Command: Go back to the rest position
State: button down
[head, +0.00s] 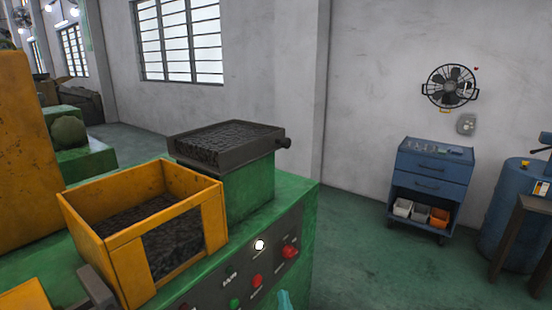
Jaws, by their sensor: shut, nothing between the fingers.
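My gripper cannot be made out in the head view. A small teal piece (284,300) pokes up at the bottom edge, in front of the green machine (300,210); too little of it shows to tell what it is. The machine has a dark control panel (256,268) with a lit white button (259,245), red buttons and a green one. On the machine stand an open yellow bin (126,265) of dark pieces and a dark tray (277,148) filled with dark bits.
Green floor (350,240) lies clear right of the machine. A blue tool cart (431,182) with small bins stands by the wall, near a blue drum (513,215) and a brown stand (533,204). A wall fan (449,87) hangs above. A yellow machine part (25,160) rises at left.

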jog(key=shift+a, duration=0.1)
jog(key=s+f+n+g+h, duration=0.1)
jog(key=s+f, duration=0.6)
jog(key=s, duration=0.5)
jog(key=s+f+n+g+h, duration=0.1)
jog(key=s+f+h, duration=0.1)
jog(key=s+f, duration=0.7)
jog(key=s+a+r+n+g, duration=0.1)
jog(key=s+r+n, duration=0.1)
jog(key=s, duration=1)
jog(key=s+a+r+n+g, duration=0.1)
jog(key=s+r, duration=0.3)
jog(key=s, duration=0.8)
jog(key=shift+n, duration=0.4)
jog(key=shift+r, duration=0.1)
jog(key=shift+d, duration=0.1)
